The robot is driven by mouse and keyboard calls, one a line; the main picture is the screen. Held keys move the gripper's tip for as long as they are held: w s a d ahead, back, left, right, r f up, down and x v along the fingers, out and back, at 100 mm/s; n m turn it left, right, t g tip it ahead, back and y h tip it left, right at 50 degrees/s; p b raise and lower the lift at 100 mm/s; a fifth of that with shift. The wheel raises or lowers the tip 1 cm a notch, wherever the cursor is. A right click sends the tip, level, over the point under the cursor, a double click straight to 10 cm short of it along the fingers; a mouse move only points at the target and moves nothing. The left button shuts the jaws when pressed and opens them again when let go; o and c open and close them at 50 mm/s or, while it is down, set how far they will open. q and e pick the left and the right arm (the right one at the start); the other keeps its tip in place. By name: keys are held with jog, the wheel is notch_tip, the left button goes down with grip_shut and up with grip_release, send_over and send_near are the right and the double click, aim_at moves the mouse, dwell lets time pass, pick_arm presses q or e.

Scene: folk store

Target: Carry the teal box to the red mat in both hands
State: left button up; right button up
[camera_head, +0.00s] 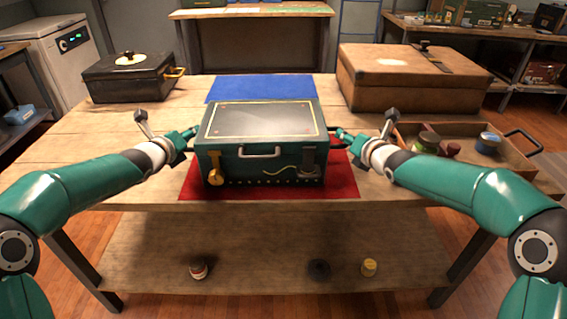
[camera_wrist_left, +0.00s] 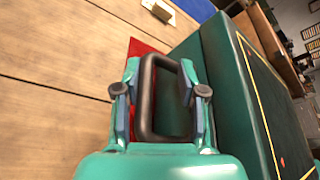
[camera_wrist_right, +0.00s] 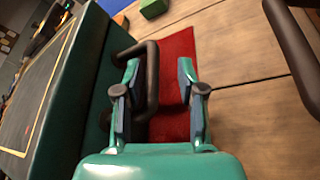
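The teal box (camera_head: 260,163), with dark lid panel and front handle, stands over the red mat (camera_head: 343,188), which shows around its front and sides. It appears to rest on the mat. My left gripper (camera_head: 187,137) is at the box's left side. In the left wrist view its fingers (camera_wrist_left: 162,105) are spread on either side of the black side handle (camera_wrist_left: 147,100). My right gripper (camera_head: 352,137) is at the right side. In the right wrist view its spread fingers (camera_wrist_right: 158,100) have the other black handle (camera_wrist_right: 152,80) between them, with a gap at one finger.
A bare blue mat (camera_head: 262,88) lies behind the box. A black case (camera_head: 133,78) stands back left and a brown case (camera_head: 410,80) back right. A wooden tray (camera_head: 512,160) with jars is at the right. Small items lie on the lower shelf (camera_head: 250,250).

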jog(key=shift+s, duration=0.1)
pick_arm(q)
jog(key=v, duration=1.1)
jog(key=shift+s, duration=0.2)
pick_arm(e)
jog(key=v, duration=1.1)
jog(key=shift+s, duration=0.4)
pick_arm(q)
jog(key=shift+r, duration=0.1)
pick_arm(e)
jog(key=shift+d, duration=0.1)
